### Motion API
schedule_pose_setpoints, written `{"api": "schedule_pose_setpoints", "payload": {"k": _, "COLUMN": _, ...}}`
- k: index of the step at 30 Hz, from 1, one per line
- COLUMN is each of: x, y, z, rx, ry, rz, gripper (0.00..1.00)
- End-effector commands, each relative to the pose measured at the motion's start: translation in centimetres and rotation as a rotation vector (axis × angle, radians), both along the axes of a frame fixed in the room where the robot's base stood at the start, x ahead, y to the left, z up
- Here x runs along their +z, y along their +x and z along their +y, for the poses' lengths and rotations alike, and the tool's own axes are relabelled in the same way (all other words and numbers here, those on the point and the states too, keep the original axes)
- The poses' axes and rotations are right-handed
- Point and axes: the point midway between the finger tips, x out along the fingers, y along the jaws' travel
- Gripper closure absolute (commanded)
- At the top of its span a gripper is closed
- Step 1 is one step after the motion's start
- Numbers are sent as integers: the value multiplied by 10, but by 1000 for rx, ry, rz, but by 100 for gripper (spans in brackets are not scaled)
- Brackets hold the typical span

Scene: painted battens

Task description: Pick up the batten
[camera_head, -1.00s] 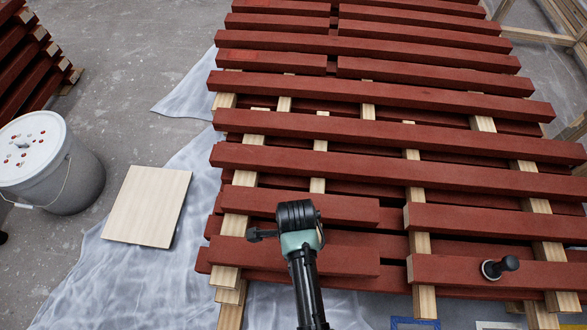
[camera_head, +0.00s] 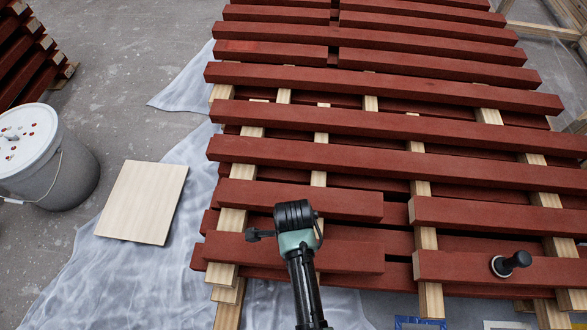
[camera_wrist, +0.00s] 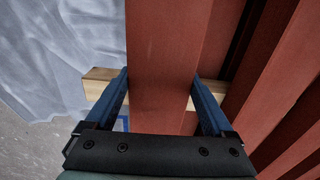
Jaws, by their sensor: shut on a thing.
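The batten (camera_head: 223,247) is a dark red painted bar, the short one at the front left of the stack in the head view. In the wrist view the batten (camera_wrist: 165,40) runs away from me between two blue fingers. My gripper (camera_wrist: 160,80) is shut on it, one finger at each side. In the head view my wrist covers part of the batten and hides the fingertips. I cannot tell whether the batten is clear of the wood strips below it.
More red battens (camera_head: 380,160) lie in layers on pale wood strips (camera_head: 425,240). A black-handled object (camera_head: 511,263) sits on the front right batten. A bucket (camera_head: 55,170) and pale board (camera_head: 142,202) are at left. Plastic sheet (camera_head: 70,275) covers the floor beside the stack.

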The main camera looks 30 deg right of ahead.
Motion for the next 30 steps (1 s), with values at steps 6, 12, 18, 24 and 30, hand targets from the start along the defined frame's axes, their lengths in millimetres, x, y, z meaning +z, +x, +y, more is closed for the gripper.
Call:
{"api": "schedule_pose_setpoints", "payload": {"k": 6, "x": 0, "y": 0, "z": 0, "rx": 0, "ry": 1, "rz": 1, "gripper": 97}}
{"api": "schedule_pose_setpoints", "payload": {"k": 12, "x": 2, "y": 1, "z": 0, "rx": 0, "ry": -1, "rz": -3, "gripper": 100}}
{"api": "schedule_pose_setpoints", "payload": {"k": 18, "x": 8, "y": 1, "z": 0, "rx": 0, "ry": -1, "rz": -4, "gripper": 100}}
{"api": "schedule_pose_setpoints", "payload": {"k": 24, "x": 40, "y": 2, "z": 0, "rx": 1, "ry": -1, "rz": -4, "gripper": 100}}
{"api": "schedule_pose_setpoints", "payload": {"k": 30, "x": 75, "y": 2, "z": 0, "rx": 0, "ry": -2, "rz": -5, "gripper": 100}}
